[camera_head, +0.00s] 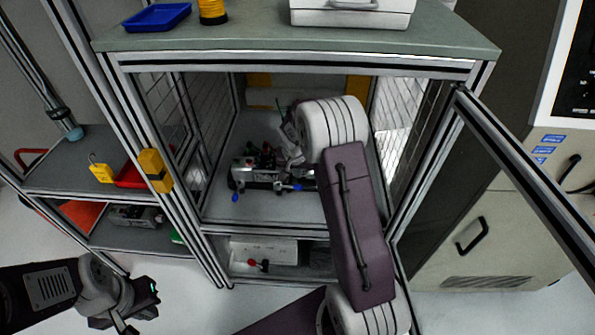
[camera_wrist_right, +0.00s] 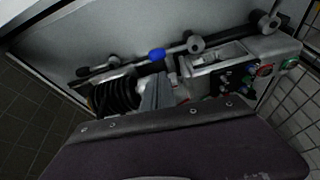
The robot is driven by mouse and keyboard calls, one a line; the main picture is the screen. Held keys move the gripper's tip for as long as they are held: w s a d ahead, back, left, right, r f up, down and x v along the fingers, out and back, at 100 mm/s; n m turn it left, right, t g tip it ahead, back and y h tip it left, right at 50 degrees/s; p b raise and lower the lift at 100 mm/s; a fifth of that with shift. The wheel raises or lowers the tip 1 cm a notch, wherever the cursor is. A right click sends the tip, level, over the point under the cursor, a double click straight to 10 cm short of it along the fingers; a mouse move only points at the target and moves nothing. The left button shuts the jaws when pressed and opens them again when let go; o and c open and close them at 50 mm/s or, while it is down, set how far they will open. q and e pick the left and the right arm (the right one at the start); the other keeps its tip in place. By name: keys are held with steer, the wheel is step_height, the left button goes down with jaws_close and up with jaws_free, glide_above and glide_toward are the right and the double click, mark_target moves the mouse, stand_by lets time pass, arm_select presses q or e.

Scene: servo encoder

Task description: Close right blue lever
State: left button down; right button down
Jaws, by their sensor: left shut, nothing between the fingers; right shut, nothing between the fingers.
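Another blue lever end (camera_head: 235,197) points down at the front left. In the right wrist view a blue lever sleeve (camera_wrist_right: 157,55) sits on a metal rod; I cannot tell which lever it is. My right gripper (camera_wrist_right: 153,92) is shut and empty, apart from that sleeve; in the head view the wrist mostly hides it. My left gripper (camera_head: 133,302) is shut and empty, outside at lower left.
The cabinet frame (camera_head: 300,62) surrounds the opening, with its door frame (camera_head: 520,160) swung out at right. Wire mesh (camera_head: 397,120) lines the side. A lower shelf holds a red-handled valve (camera_head: 258,264). A side shelf (camera_head: 75,175) stands at left.

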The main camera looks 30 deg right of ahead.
mark_target(288, 186)
steer(key=x, duration=0.5)
steer(key=shift+f+b, duration=0.1)
steer(key=shift+b, duration=0.3)
